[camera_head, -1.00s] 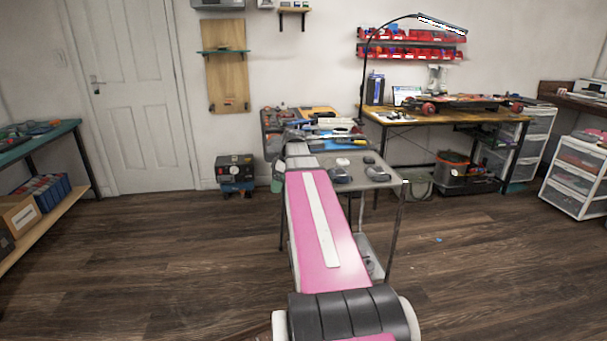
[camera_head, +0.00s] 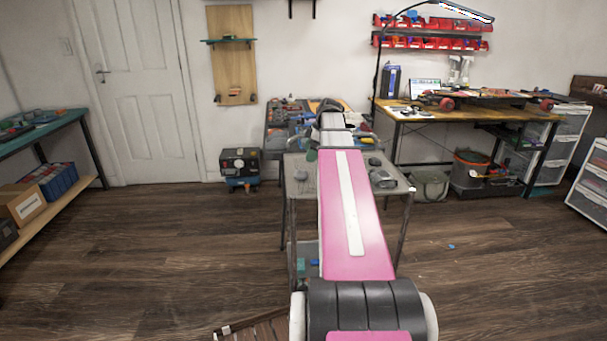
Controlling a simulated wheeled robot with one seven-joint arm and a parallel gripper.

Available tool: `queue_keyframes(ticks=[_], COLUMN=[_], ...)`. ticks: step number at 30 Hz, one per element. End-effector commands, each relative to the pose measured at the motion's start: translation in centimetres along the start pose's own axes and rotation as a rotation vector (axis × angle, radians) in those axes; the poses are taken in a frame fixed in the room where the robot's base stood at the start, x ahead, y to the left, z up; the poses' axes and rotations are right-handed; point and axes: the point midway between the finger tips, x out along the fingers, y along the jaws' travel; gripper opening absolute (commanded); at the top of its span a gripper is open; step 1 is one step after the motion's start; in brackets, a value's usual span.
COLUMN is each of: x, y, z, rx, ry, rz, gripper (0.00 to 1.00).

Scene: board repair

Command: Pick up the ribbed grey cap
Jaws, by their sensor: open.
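My pink and white arm reaches forward over the grey metal cart. My gripper (camera_head: 328,104) is at its far end, small and dark, above the back of the cart; its fingers are too small to make out. Several small grey pieces lie on the cart top: a rounded grey piece (camera_head: 382,178) right of my arm, a smaller grey piece (camera_head: 374,161) behind it, and a grey piece (camera_head: 301,176) left of my arm. I cannot tell which is the ribbed grey cap. My arm hides the middle of the cart top.
The cart (camera_head: 400,189) has a lower shelf. Behind it is a table cluttered with tools (camera_head: 280,123). A wooden workbench (camera_head: 490,119) stands at the right, a teal bench (camera_head: 52,133) at the left. The wooden floor (camera_head: 180,240) around the cart is mostly clear.

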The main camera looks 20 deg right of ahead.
Motion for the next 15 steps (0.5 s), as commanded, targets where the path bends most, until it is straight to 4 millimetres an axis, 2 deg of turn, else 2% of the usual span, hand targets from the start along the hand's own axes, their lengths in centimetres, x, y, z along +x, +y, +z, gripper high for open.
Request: queue_keyframes(ticks=[6,15], x=[3.2,5.2], y=[-0.1,0.0], z=[0.1,0.0], rx=[0.001,0.001], ry=[0.0,-0.001], rz=[-0.001,-0.001], gripper=[0.99,0.99])
